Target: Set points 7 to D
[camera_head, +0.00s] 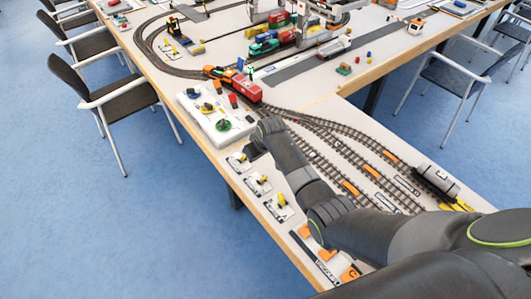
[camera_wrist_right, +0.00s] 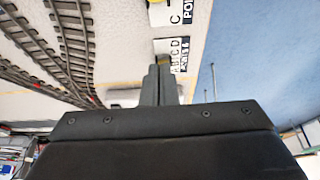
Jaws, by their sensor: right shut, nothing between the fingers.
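Several point-lever plates with yellow handles stand in a row along the table's near-left edge: one (camera_head: 238,161) beside my right gripper, then a second (camera_head: 257,184) and a third (camera_head: 281,206). Their numbers are too small to read in the head view. In the right wrist view, a plate (camera_wrist_right: 178,55) lettered A B C D lies just beyond the fingertips; its number is unclear, and the fingers partly hide it. Another plate (camera_wrist_right: 175,12) showing a C is cut off at the top. My right gripper (camera_wrist_right: 161,72) is shut and empty. My left gripper is out of view.
A white panel (camera_head: 214,112) with coloured knobs lies close beyond my right gripper. Tracks (camera_head: 340,150) run beside the lever row; a red wagon (camera_head: 246,88) and a grey tank wagon (camera_head: 437,180) stand on them. Blue floor lies past the table edge.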

